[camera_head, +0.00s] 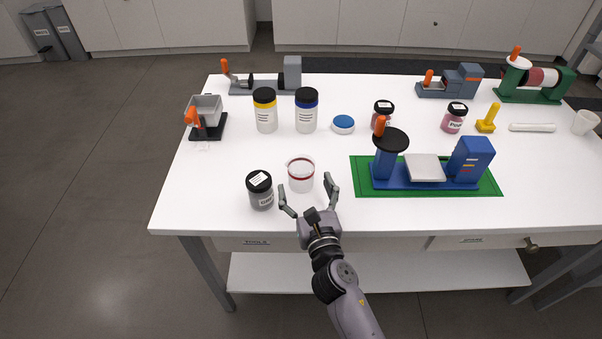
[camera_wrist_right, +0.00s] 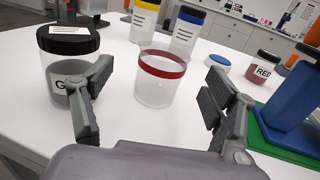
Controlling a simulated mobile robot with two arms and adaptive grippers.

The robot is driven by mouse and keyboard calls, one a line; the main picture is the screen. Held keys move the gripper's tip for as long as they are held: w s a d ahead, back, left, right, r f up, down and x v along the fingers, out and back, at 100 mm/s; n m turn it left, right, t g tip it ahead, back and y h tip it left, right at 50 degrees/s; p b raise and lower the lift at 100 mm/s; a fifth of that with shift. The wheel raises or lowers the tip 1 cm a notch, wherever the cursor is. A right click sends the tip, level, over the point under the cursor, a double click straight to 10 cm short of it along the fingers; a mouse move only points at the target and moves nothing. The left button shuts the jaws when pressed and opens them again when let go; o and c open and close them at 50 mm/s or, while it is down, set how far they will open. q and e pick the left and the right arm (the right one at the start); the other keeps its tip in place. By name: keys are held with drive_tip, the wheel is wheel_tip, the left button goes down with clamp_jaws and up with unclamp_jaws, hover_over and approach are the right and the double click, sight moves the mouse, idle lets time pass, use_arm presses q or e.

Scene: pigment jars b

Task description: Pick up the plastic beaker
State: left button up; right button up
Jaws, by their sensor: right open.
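The plastic beaker (camera_head: 301,175) is clear with a red band near its rim. It stands upright on the white table near the front edge. It also shows in the right wrist view (camera_wrist_right: 156,88), just beyond and between the fingers. My right gripper (camera_head: 309,197) is open and empty, with its fingers spread on the near side of the beaker. In the wrist view the right gripper (camera_wrist_right: 158,105) has its left finger between the beaker and a dark-lidded jar. My left gripper is not in view.
A grey-filled jar (camera_head: 260,190) stands close left of the beaker. A blue device on a green mat (camera_head: 360,186) lies to the right.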

sight(298, 158)
drive_tip(key=x, duration=0.5)
drive_tip(key=b+x, duration=0.1)
drive_tip(key=x, duration=0.1)
drive_tip(key=shift+w+d+f, duration=0.15)
drive_tip(key=shift+w+d, duration=0.1)
drive_tip(key=shift+w, duration=0.1)
drive_tip(key=c, duration=1.1)
